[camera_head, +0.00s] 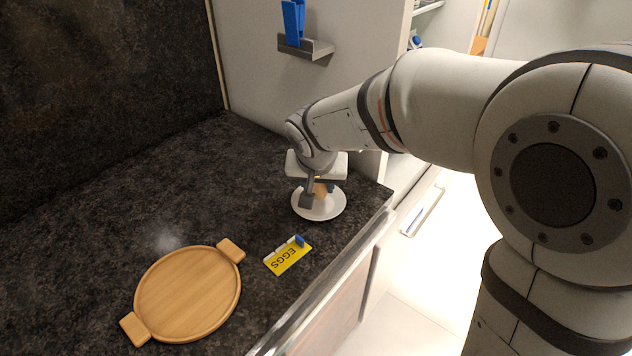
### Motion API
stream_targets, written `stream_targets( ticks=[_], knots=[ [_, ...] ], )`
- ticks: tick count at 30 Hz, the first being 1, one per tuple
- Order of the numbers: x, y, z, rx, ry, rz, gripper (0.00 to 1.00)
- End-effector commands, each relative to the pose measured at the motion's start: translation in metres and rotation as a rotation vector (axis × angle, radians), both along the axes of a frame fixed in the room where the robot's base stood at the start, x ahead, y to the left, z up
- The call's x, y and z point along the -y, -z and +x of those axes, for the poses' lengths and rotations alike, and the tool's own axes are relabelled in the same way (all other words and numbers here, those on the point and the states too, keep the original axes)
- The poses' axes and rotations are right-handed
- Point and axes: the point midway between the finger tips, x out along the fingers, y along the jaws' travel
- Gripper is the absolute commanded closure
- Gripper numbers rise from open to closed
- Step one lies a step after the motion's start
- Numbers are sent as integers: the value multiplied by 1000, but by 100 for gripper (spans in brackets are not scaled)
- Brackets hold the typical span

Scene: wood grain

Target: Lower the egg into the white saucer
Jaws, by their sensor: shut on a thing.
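The white saucer (331,211) lies on the dark countertop near its right edge. My gripper (317,196) points down over the saucer. It is shut on the egg (321,189), a small tan shape partly hidden behind a finger. The egg is over the saucer's middle; I cannot tell whether it touches the saucer. The far part of the saucer is covered by my gripper.
A yellow card marked EGGS (288,257) with a blue clip lies in front of the saucer. A round wooden tray (188,293) with two handles is at the front left. A small wall shelf (306,47) holds a blue object (293,20). The counter at left is clear.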

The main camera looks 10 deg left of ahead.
Motion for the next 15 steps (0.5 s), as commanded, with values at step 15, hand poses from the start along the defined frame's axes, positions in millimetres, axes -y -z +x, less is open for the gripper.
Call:
stream_targets(
  ticks=[15],
  knots=[
    [0, 9, 0, 0, 0, 0, 87]
  ],
)
